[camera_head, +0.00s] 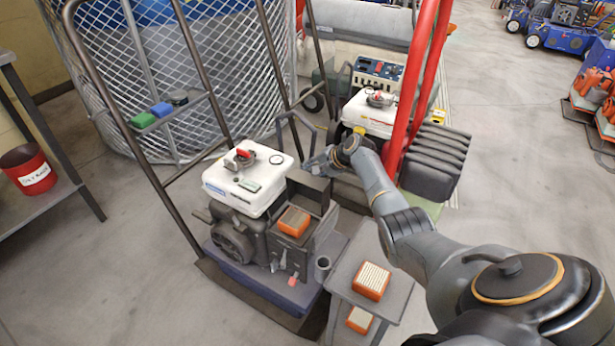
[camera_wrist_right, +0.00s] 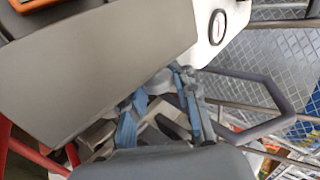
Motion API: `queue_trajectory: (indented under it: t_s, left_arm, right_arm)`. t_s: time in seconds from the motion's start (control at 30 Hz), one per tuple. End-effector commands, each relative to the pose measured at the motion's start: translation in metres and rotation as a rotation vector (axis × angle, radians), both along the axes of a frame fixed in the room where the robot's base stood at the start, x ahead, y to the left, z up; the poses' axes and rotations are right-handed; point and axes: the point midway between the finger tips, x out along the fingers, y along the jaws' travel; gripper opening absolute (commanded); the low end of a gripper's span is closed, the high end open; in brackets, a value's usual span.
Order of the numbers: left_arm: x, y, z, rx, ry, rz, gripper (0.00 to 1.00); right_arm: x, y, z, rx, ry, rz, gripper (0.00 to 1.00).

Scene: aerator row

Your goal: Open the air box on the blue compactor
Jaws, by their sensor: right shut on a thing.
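The blue compactor (camera_head: 245,275) stands in the middle of the head view, with a white tank (camera_head: 250,185) on its engine. Its dark grey air box (camera_head: 318,240) is open at the top, and an orange filter (camera_head: 294,221) shows in it. The lid (camera_head: 308,182) stands raised at the box's far side; it fills the upper left of the wrist view (camera_wrist_right: 110,65). My right gripper (camera_head: 320,162) is shut on the lid at its edge; in the wrist view the fingers (camera_wrist_right: 160,112) partly hide the grip. My left gripper is out of view.
A small grey stand (camera_head: 345,275) with orange filters (camera_head: 371,281) is in front right. A second machine with red bars (camera_head: 418,80) stands close behind my right arm. Bent handle bars (camera_head: 165,190) and a mesh cage (camera_head: 215,75) lie behind. Floor at left is clear.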

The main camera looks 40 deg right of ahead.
Motion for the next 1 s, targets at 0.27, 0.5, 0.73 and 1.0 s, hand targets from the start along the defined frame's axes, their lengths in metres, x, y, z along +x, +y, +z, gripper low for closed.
queue_trajectory:
  t_s: [0.27,0.5,0.73,1.0]
  left_arm:
    - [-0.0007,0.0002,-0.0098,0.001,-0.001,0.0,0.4]
    - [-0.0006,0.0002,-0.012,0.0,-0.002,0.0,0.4]
    - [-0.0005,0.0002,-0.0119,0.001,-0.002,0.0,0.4]
    - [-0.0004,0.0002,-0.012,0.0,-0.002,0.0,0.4]
  right_arm:
    - [0.0001,-0.0103,-0.0052,0.036,0.021,-0.007,0.0]
    - [0.0005,-0.0115,-0.0052,0.049,0.026,-0.006,0.0]
    - [0.0004,-0.0117,-0.005,0.049,0.028,-0.007,0.0]
    - [0.0006,-0.0108,-0.0051,0.05,0.027,-0.005,0.52]
